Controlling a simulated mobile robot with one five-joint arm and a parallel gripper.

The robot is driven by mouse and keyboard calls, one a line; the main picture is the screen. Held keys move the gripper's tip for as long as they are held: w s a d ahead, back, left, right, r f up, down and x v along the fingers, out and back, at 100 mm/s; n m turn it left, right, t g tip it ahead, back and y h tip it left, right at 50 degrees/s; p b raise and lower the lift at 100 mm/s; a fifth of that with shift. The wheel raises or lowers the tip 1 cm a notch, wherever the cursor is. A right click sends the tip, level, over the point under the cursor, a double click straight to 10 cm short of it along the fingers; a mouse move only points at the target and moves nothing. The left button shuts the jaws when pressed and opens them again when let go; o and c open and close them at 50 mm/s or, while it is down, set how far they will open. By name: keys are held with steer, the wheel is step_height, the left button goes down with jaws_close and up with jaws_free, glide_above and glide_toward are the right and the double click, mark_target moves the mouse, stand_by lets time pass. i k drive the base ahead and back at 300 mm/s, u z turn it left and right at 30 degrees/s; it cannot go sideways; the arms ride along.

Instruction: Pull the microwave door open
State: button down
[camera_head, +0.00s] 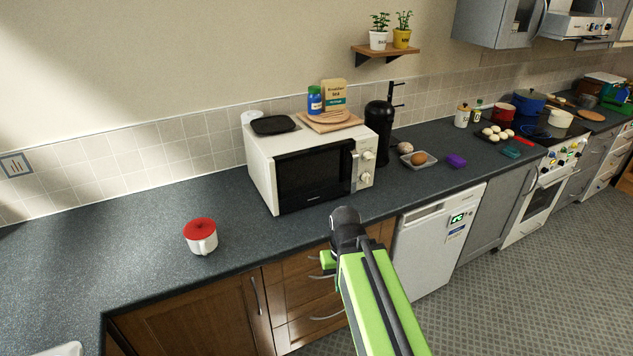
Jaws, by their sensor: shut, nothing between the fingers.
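A white microwave (261,163) stands on the dark counter against the tiled wall. Its black glass door (312,176) looks closed, with the knobs (366,167) on its right side. My arm hides much of the gripper.
A board with a blue jar and a packet (334,95) lies on top of the microwave. A black bottle-like object (379,132) stands to its right. The counter directly before the door is clear.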

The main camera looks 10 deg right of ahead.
mark_target(303, 178)
steer(key=u, duration=0.05)
steer(key=i, duration=0.9)
steer(key=z, duration=0.05)
steer(key=k, duration=1.05)
steer(key=u, duration=0.8)
steer(key=i, duration=0.9)
steer(key=z, duration=0.05)
